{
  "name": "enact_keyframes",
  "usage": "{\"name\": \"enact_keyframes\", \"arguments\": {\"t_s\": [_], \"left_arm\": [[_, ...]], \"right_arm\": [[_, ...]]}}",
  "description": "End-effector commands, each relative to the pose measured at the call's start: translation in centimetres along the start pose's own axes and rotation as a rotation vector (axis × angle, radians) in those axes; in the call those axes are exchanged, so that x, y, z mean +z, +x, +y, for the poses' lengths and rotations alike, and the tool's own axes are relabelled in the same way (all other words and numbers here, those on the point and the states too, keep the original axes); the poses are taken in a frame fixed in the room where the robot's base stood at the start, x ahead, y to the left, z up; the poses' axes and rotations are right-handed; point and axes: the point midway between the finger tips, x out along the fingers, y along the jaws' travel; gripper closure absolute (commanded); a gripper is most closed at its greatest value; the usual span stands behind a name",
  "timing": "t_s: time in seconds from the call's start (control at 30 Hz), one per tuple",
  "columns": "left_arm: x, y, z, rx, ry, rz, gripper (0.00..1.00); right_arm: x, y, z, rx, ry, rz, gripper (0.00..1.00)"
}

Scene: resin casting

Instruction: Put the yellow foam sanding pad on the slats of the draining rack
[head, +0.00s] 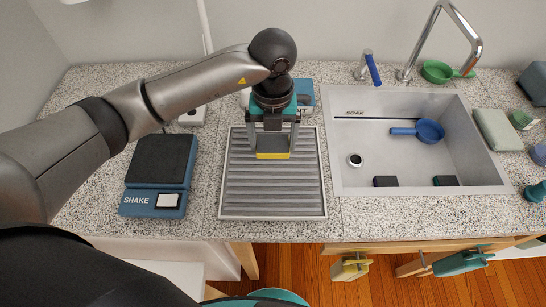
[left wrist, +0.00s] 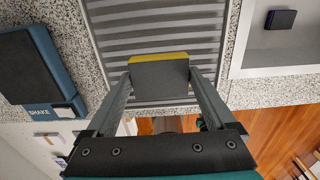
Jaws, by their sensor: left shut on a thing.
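The yellow foam sanding pad (head: 273,155) has a grey block face and a yellow layer along one edge. My left gripper (head: 273,142) is shut on it, one finger at each side. In the left wrist view the pad (left wrist: 160,76) sits between the two fingertips, its yellow edge away from the wrist. The draining rack (head: 272,198) is a pale-framed tray with grey slats, directly below the pad. The slats also show in the left wrist view (left wrist: 150,22). I cannot tell whether the pad touches the slats. My right gripper is not in view.
A blue shaker unit (head: 152,200) marked SHAKE stands left of the rack. A sink (head: 385,165) marked SOAK, holding a blue scoop (head: 418,130) and two dark blocks, lies to the right. The visible slats around the pad are clear.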

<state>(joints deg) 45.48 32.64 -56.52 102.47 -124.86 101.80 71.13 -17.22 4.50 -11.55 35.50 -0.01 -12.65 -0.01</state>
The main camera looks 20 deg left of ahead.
Motion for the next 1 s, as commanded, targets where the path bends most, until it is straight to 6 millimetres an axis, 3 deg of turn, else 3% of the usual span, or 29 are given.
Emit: {"name": "enact_keyframes", "arguments": {"t_s": [0.1,0.33,0.53,0.93,0.97,1.0], "left_arm": [[-0.1,1.9,0.0,0.001,0.0,0.002,0.64],[-0.1,3.5,0.0,0.001,0.001,0.001,0.64],[-0.1,6.6,0.0,0.001,0.001,0.003,0.64],[0.0,7.2,0.0,-0.001,0.002,-0.001,0.64],[0.0,7.2,0.0,-0.001,0.002,-0.001,0.1],[0.0,7.2,0.0,-0.001,0.002,-0.001,0.06]], "right_arm": [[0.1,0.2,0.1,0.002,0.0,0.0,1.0],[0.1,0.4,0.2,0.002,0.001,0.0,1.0],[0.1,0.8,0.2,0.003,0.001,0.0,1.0],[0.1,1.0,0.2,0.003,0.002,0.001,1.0],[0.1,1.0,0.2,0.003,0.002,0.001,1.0],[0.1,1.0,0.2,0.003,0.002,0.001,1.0]]}}
